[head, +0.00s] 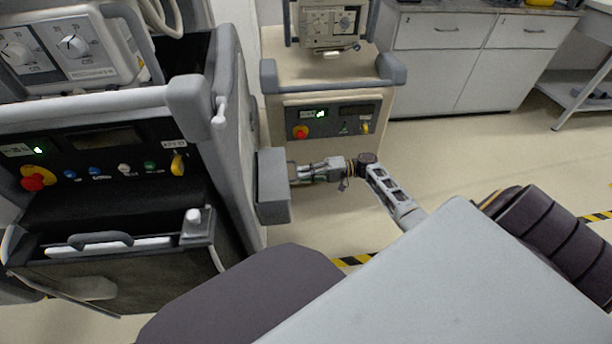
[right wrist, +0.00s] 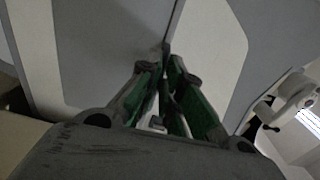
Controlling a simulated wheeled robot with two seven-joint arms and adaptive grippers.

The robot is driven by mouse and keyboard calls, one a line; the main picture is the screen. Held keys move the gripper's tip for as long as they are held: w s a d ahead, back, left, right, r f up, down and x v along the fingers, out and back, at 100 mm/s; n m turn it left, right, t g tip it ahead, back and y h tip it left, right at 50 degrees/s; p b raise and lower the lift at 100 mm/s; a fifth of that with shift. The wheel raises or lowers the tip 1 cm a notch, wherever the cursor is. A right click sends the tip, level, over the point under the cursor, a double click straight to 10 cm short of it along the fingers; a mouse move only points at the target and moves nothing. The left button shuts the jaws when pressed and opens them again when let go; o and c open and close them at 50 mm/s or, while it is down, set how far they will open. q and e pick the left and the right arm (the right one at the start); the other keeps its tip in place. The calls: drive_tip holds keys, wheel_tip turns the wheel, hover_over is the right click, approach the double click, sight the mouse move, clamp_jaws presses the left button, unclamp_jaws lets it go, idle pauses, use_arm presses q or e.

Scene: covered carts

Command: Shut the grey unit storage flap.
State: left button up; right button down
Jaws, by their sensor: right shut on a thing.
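The grey unit (head: 233,130) stands at the left in the head view. At its lower front is a dark storage flap (head: 110,262) with a grey handle, tilted outward at the top with an open gap behind it. My right gripper (head: 300,172) is beside the unit's right side, its tips partly hidden by a grey block (head: 273,186). In the right wrist view the fingers (right wrist: 166,62) come together at a thin grey edge between two grey and pale panels. What that edge belongs to is unclear. My left gripper is not in view.
A second, beige unit (head: 330,90) with grey corners stands behind my right arm. White cabinets (head: 450,60) line the back wall. A low shelf (head: 580,90) is at the far right. The pale floor (head: 450,150) between is clear.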

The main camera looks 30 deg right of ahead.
drive_tip(key=shift+a+f, duration=0.35)
drive_tip(key=shift+f, duration=0.15)
drive_tip(key=c, duration=1.9)
unclamp_jaws()
drive_tip(key=shift+s, duration=0.1)
drive_tip(key=shift+o, duration=0.4)
drive_tip(key=shift+w+f, duration=0.15)
drive_tip(key=shift+w, duration=0.05)
drive_tip(key=shift+a, duration=0.1)
drive_tip(key=shift+d, duration=0.2)
drive_tip(key=v, duration=1.1)
drive_tip(key=shift+d+r, duration=0.25)
drive_tip(key=shift+d, duration=0.1)
drive_tip(key=shift+s, duration=0.1)
